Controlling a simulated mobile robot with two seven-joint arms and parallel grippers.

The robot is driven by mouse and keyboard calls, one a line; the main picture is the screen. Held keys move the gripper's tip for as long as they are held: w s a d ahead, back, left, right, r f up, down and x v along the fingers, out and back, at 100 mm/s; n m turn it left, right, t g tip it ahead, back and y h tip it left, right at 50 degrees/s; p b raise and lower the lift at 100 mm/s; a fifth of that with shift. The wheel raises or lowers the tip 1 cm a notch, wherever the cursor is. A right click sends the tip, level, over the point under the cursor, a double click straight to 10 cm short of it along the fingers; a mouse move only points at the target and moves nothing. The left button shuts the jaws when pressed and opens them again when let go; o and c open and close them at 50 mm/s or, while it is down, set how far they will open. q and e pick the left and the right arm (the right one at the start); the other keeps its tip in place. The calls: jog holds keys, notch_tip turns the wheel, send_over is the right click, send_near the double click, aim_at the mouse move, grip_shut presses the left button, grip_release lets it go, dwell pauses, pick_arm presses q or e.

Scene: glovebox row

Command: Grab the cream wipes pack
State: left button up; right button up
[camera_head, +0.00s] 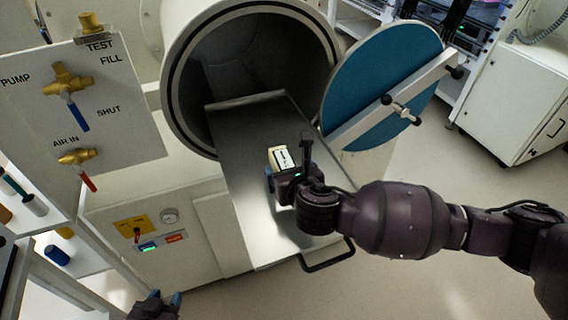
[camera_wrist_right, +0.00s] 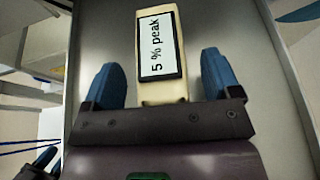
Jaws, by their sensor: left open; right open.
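The cream pack (camera_head: 279,155) lies on the metal slide-out tray (camera_head: 245,195) in front of the round chamber opening. In the right wrist view the pack (camera_wrist_right: 162,50) has a white label with a black border reading "5 % peak". My right gripper (camera_head: 285,170) is open at the near end of the pack. Its two blue fingers stand on either side of the pack's near end, with a visible gap on both sides. My left gripper (camera_head: 166,298) is open and empty at the bottom left, low beside the cabinet, partly cut off by the frame.
The round chamber (camera_head: 168,75) is open behind the tray, and its blue door (camera_head: 365,75) is swung out to the right. A tray handle (camera_head: 328,262) sticks out at the front. A valve panel (camera_head: 120,130) stands at left. The tray around the pack is bare.

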jog(key=shift+x, duration=0.8)
jog(key=c, duration=1.1)
jog(key=shift+r, duration=0.15)
